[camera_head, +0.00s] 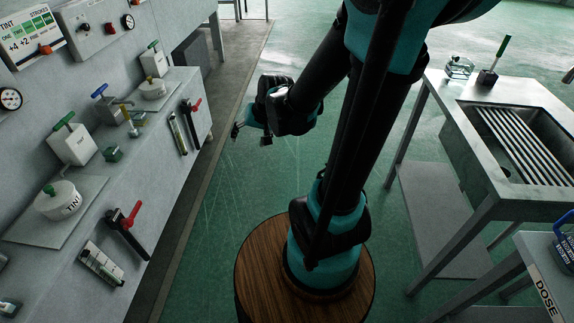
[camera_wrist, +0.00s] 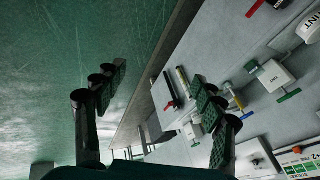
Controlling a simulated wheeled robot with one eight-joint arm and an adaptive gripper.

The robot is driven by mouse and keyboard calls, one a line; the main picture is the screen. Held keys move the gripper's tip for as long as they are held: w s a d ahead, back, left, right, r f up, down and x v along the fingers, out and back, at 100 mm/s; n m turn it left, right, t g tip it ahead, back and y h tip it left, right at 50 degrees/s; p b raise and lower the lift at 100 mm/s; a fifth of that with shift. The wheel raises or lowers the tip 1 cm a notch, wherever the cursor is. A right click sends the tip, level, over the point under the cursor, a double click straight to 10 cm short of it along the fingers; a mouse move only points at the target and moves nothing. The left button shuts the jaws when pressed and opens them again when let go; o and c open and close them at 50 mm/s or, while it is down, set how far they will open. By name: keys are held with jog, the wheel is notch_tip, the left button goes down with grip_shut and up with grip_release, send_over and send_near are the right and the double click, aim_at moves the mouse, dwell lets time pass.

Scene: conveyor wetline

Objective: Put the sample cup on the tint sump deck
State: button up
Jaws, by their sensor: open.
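The round white lid marked TINT (camera_head: 60,203), with a green knob, sits on a flat grey plate (camera_head: 28,232) on the left bench; this plate looks like the tint sump deck. The marked lid also shows at the upper right of the wrist view (camera_wrist: 308,27). A small clear glass vessel (camera_head: 460,68) stands on the right-hand table; it may be the sample cup, but I cannot be sure. My gripper (camera_head: 251,135) is open and empty over the floor, right of the left bench. Its two spread fingers also show in the wrist view (camera_wrist: 160,102).
The left bench carries a white box with a green handle (camera_head: 72,145), red-handled levers (camera_head: 127,230) and a second round lid (camera_head: 152,88). A sink with slats (camera_head: 525,140) is on the right, with a DOSE table (camera_head: 545,290) in front.

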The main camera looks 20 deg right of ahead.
jog(key=s+d+f+n+h, duration=0.2)
jog(key=s+d, duration=0.6)
jog(key=s, duration=0.4)
jog(key=shift+d+f+n+g+h, duration=0.4)
jog(key=shift+f+h, duration=0.2)
jog(key=shift+f, duration=0.1)
jog(key=shift+w, duration=0.1)
